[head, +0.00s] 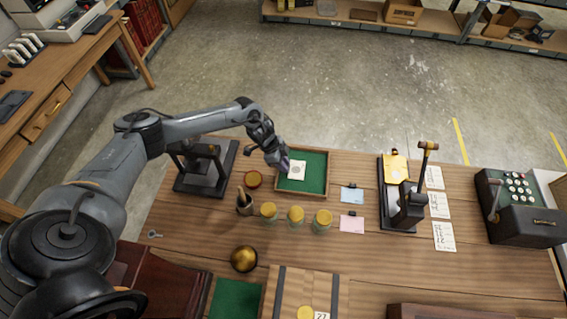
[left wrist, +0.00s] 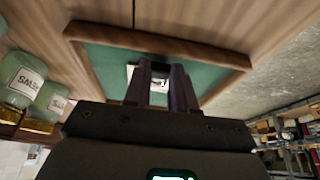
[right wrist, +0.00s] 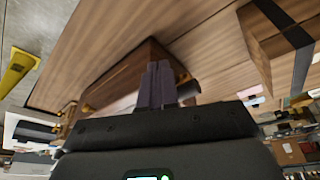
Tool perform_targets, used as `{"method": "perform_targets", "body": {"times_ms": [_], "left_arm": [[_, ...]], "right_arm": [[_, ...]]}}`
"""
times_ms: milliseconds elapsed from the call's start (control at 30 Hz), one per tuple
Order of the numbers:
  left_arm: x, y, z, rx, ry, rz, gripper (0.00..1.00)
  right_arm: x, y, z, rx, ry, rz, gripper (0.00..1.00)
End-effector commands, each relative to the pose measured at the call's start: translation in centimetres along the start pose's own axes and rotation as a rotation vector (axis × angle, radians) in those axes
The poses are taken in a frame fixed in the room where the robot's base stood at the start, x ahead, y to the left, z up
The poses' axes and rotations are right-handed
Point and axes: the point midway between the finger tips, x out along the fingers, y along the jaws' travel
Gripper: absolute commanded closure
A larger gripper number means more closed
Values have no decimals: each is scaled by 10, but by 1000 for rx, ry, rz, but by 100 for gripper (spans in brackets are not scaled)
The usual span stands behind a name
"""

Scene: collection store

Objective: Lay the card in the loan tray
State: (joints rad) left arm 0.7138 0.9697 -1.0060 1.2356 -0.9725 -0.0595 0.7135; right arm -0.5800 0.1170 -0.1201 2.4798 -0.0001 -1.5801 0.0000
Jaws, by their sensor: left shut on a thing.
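A small white card (head: 297,170) with a dark mark shows at the left side of the green-lined wooden tray (head: 316,177). My left gripper (head: 284,164) is at the tray's left side and shut on the card. In the left wrist view the fingers (left wrist: 166,84) point at the green lining (left wrist: 110,64), with the white card (left wrist: 131,74) partly hidden behind them. I cannot tell whether the card touches the lining. My right gripper (right wrist: 161,84) appears only in its own wrist view, its fingers together with nothing seen between them.
Several yellow-lidded jars (head: 296,216) stand in front of the tray, beside a pen cup (head: 244,204). A blue card (head: 352,194) and a pink card (head: 352,224) lie right of it. A black press (head: 407,205) stands further right. A brass dome (head: 244,259) is nearer.

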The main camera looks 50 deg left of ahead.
Motion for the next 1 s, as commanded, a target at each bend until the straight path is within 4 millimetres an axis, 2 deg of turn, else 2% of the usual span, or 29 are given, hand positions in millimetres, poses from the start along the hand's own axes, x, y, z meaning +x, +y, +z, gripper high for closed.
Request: {"method": "perform_targets", "body": {"times_ms": [400, 433, 600, 1000], "left_arm": [[5, 0, 2, -1, 1, 0, 100], [5, 0, 2, 0, 1, 0, 74], [4, 0, 1, 0, 1, -1, 50], [-2, -1, 0, 0, 1, -2, 50]], "right_arm": [[2, 0, 1, -1, 0, 1, 100], [2, 0, 1, -1, 0, 1, 100], [2, 1, 1, -4, 0, 3, 100], [-1, 1, 0, -5, 0, 4, 100]]}}
